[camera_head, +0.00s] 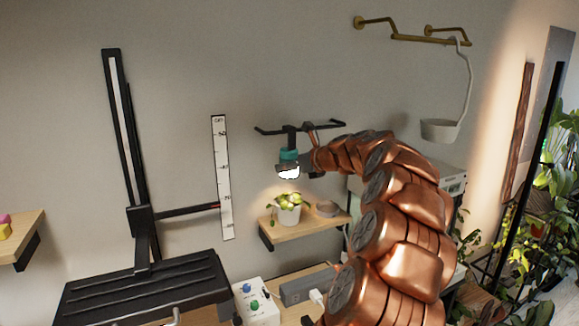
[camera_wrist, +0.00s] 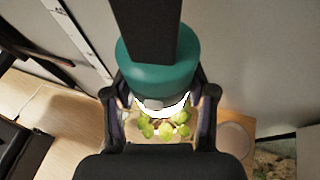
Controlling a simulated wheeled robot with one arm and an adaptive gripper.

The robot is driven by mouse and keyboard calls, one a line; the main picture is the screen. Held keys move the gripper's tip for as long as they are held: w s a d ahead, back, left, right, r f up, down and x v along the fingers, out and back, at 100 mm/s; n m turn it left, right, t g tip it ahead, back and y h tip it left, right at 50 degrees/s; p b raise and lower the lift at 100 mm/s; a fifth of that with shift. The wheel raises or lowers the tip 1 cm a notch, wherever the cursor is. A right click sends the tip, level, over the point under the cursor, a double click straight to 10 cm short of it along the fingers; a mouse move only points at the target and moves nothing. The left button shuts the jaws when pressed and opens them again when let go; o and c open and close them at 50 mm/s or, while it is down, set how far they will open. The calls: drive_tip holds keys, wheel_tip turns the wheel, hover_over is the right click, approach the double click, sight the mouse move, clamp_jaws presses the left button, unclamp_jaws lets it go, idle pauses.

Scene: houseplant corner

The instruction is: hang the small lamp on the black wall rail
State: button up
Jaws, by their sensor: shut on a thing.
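The small lamp (camera_head: 289,157) has a teal body, a black strap or hook part at its top and a glowing white underside. It hangs upright at the black wall rail (camera_head: 327,126), its black top reaching up to the rail in the head view. I cannot tell whether the hook rests on the bar. My gripper (camera_head: 302,168) is shut on the lamp from the right. In the wrist view the fingers of my gripper (camera_wrist: 160,105) flank the teal lamp body (camera_wrist: 157,68), and the black top part runs up out of view.
A potted plant (camera_head: 288,208) and a round grey dish (camera_head: 327,209) stand on a small wooden shelf (camera_head: 300,230) below the lamp. A white scale strip (camera_head: 222,178) is on the wall to the left. A brass rail (camera_head: 428,39) with a hanging white pot (camera_head: 440,130) is at upper right.

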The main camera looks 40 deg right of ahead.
drive_tip(key=o, duration=1.4)
drive_tip(key=shift+s, duration=0.1)
drive_tip(key=v, duration=1.1)
drive_tip(key=shift+s+r, duration=0.2)
drive_tip(key=shift+s, duration=0.15)
